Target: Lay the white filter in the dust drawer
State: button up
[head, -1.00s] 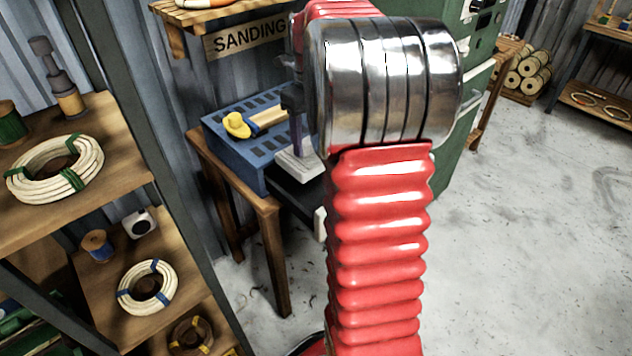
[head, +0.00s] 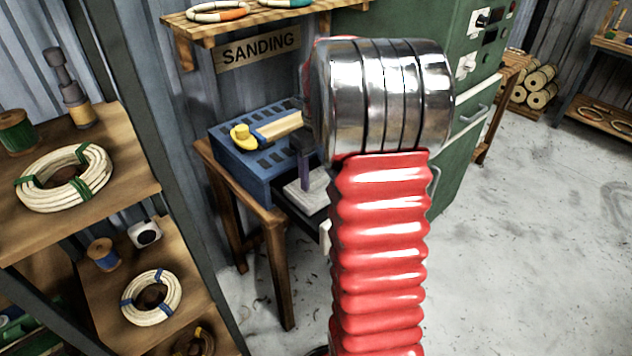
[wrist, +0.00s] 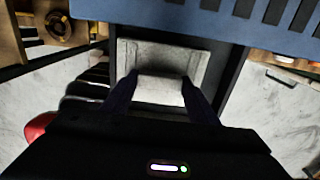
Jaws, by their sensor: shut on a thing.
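The white filter (wrist: 193,62) is a flat pale grey-white plate with a raised block in its middle. My gripper (wrist: 160,80) is shut on that block, one dark finger on each side. In the head view the filter (head: 313,198) is level below my gripper (head: 304,180). The black dust drawer (head: 297,213) stands pulled out of the blue sanding table, and the filter is over or within its opening. Dark drawer edges (wrist: 233,75) show around it in the wrist view. I cannot tell whether it touches the drawer floor. My arm hides the drawer's right part.
The slotted blue table (head: 243,172) carries a yellow-ended wooden tool (head: 272,130) and stands on a wooden bench (head: 273,225). A green cabinet (head: 455,130) is close on the right. Shelves with cane coils (head: 65,178) stand at left. The floor at right is clear.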

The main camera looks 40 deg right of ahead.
aim_at(317, 176)
jog(key=shift+f, duration=1.4)
jog(key=shift+f, duration=0.1)
jog(key=o, duration=1.5)
notch_tip(317, 176, up, 12)
